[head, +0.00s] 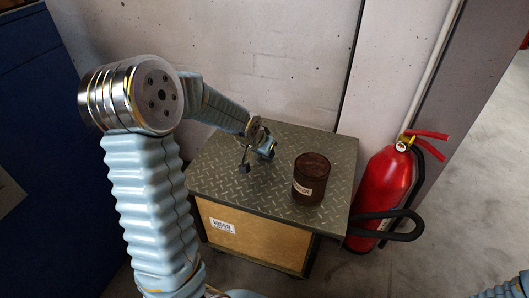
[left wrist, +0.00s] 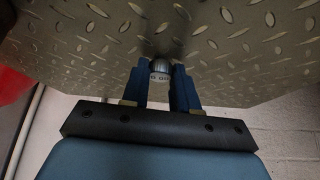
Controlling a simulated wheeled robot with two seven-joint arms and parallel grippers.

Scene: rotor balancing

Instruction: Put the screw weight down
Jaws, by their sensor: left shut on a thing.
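The screw weight (left wrist: 160,67) is a small grey metal cylinder with a ribbed rim and a pale, marked face. It sits between the two blue fingers of my left gripper (left wrist: 159,82) in the left wrist view, and the gripper is shut on it. The weight is close to the tread-plate top of the cabinet (left wrist: 230,52); I cannot tell whether it touches. In the head view my left gripper (head: 270,152) is low over the middle of the cabinet top (head: 228,158), and the weight cannot be made out there. My right gripper is out of view.
A dark brown jar (head: 311,180) with a label stands on the cabinet top, right of my left gripper. A red fire extinguisher (head: 383,190) with a black hose stands right of the cabinet. The wall is close behind. The cabinet top's front left is clear.

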